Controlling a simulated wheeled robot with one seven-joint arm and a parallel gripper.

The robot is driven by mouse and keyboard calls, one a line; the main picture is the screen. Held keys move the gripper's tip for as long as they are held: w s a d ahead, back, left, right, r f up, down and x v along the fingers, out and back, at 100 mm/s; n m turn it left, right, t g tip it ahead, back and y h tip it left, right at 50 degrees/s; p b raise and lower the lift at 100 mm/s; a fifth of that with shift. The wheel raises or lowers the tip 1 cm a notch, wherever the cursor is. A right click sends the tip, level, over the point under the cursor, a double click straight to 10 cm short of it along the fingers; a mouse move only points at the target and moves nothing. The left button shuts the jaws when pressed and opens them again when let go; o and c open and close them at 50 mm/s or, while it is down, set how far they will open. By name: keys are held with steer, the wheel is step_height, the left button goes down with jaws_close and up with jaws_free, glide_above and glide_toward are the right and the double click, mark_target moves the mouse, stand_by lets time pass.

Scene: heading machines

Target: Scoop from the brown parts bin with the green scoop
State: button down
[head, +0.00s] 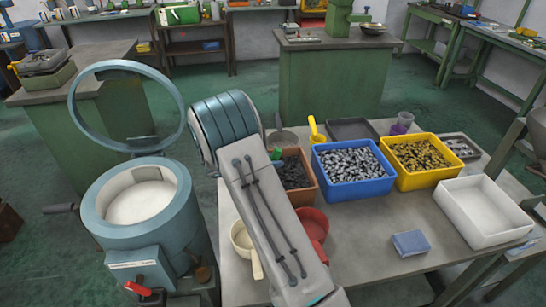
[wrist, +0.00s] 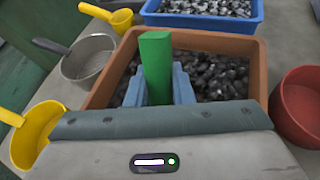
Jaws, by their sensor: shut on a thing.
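The brown parts bin (wrist: 262,62) holds dark metal parts (wrist: 215,82) and lies ahead of my gripper in the wrist view. In the head view my arm hides much of the brown bin (head: 309,191). My gripper (wrist: 158,92) is shut on the upright green handle of the green scoop (wrist: 156,62), over the near part of the bin. The scoop's bowl is hidden behind my gripper, so I cannot tell whether it touches the parts. A bit of the green scoop (head: 277,154) shows beside my arm in the head view.
A blue bin (head: 350,188) and a yellow bin (head: 421,180) of parts stand to the right. A red scoop (wrist: 298,108), grey scoop (wrist: 88,60) and yellow scoop (wrist: 40,130) lie close around the brown bin. A white tray (head: 483,238) is at the table's right.

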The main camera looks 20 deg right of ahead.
steer(key=d+r+y+p, duration=0.1)
steer(key=r+y+p, duration=0.1)
steer(key=r+p, duration=0.3)
steer(key=d+r+m+y+p, duration=0.1)
steer(key=d+r+y+p, duration=0.1)
steer(key=p, duration=0.4)
step_height(320, 180, up, 3)
steer(key=shift+s+d+f+y, duration=0.15)
steer(key=shift+s+d+y, duration=0.15)
steer(key=shift+y, duration=0.5)
